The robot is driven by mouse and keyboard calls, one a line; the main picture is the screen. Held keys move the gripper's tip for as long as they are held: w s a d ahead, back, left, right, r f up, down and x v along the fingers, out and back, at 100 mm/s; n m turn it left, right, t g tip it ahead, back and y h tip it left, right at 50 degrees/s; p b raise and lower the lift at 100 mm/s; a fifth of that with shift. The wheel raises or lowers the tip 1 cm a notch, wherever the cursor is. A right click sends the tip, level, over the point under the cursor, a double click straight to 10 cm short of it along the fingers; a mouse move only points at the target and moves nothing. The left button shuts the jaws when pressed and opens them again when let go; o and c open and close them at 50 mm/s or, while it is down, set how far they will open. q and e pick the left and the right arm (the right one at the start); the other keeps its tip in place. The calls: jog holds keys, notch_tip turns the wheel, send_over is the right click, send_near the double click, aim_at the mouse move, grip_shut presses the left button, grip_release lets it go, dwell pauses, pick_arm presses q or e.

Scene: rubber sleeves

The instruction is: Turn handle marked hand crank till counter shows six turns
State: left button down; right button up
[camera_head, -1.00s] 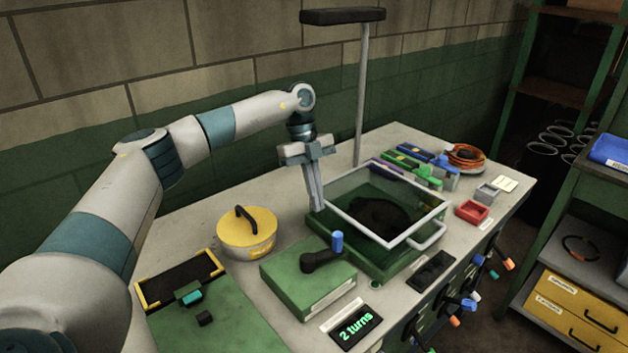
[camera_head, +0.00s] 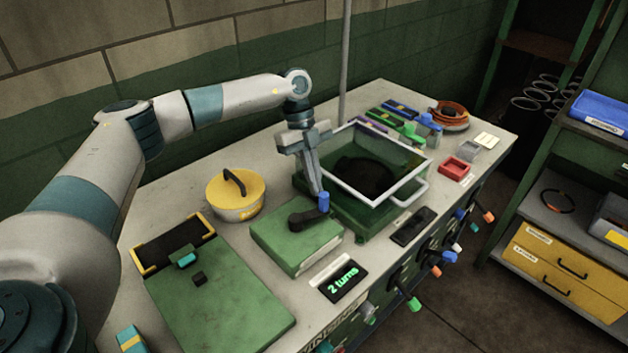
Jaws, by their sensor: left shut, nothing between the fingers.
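The hand crank is a green box (camera_head: 300,245) on the bench with a black arm (camera_head: 303,219) on top and an upright blue knob (camera_head: 324,202) at the arm's right end. The counter (camera_head: 342,282) in front of it reads "2 turns" in green. My left gripper (camera_head: 317,190) points down, shut and empty, with its fingertips just behind the blue knob. I cannot tell whether they touch it. My right gripper is not in view.
A green box with a clear framed lid (camera_head: 400,205) stands right behind the crank. A yellow-lidded round pot (camera_head: 235,195) is to the left, a green board (camera_head: 225,305) at front left. A red tray (camera_head: 455,168) and an orange coil (camera_head: 450,116) lie farther right.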

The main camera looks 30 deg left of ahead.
pick_arm(q)
jog(key=shift+d, duration=0.1)
jog(key=shift+d+m, duration=0.2)
jog(key=shift+m, duration=0.1)
jog(key=shift+s+d+m, duration=0.2)
jog(key=shift+d+m, duration=0.1)
jog(key=shift+d, duration=0.25)
jog(key=shift+r, duration=0.15)
jog(key=b+v, duration=0.4)
jog(key=v, duration=1.3)
jog(key=shift+w, duration=0.35)
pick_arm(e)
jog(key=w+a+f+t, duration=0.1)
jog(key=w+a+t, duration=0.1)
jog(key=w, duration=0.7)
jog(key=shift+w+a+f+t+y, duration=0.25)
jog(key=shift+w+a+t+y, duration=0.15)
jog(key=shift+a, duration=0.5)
pick_arm(q)
jog(key=shift+d, duration=0.1)
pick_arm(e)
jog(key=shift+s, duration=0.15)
